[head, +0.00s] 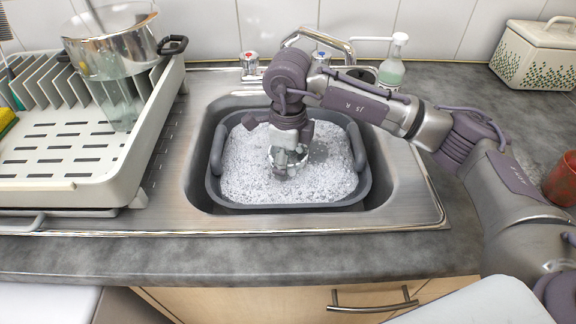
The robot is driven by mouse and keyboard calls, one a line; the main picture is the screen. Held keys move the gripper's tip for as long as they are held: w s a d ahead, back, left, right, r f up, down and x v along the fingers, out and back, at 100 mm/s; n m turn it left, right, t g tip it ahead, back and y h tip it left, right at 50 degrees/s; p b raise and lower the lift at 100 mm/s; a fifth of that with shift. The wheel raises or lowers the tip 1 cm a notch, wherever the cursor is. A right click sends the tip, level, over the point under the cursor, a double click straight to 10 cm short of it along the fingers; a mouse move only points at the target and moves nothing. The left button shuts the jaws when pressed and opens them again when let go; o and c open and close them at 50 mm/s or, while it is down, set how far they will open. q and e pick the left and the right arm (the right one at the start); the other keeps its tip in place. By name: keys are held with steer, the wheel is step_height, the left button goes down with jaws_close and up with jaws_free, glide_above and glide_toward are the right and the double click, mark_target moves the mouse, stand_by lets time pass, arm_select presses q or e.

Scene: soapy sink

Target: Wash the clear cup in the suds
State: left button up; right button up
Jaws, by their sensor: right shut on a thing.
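My right gripper (287,163) points down into the suds (240,170) in the grey tub (215,150) that sits in the sink. It is shut on the clear cup (300,160). Only a bit of the cup's glassy rim shows around the fingers; the rest is hidden by the gripper and foam. I cannot tell how deep the cup sits or whether it is tilted. My left gripper is not in view.
A dish rack (75,190) at the left holds a metal pot (110,55) and a tall clear glass (118,105). The faucet (320,40) and soap bottle (392,65) stand behind the sink. A patterned box (537,55) and red cup (562,180) are at the right.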

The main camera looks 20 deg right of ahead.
step_height(320, 180, up, 13)
steer(key=p, duration=0.6)
steer(key=shift+r+p, duration=0.15)
steer(key=shift+p, duration=0.25)
steer(key=shift+d, duration=0.1)
stand_by(0.7)
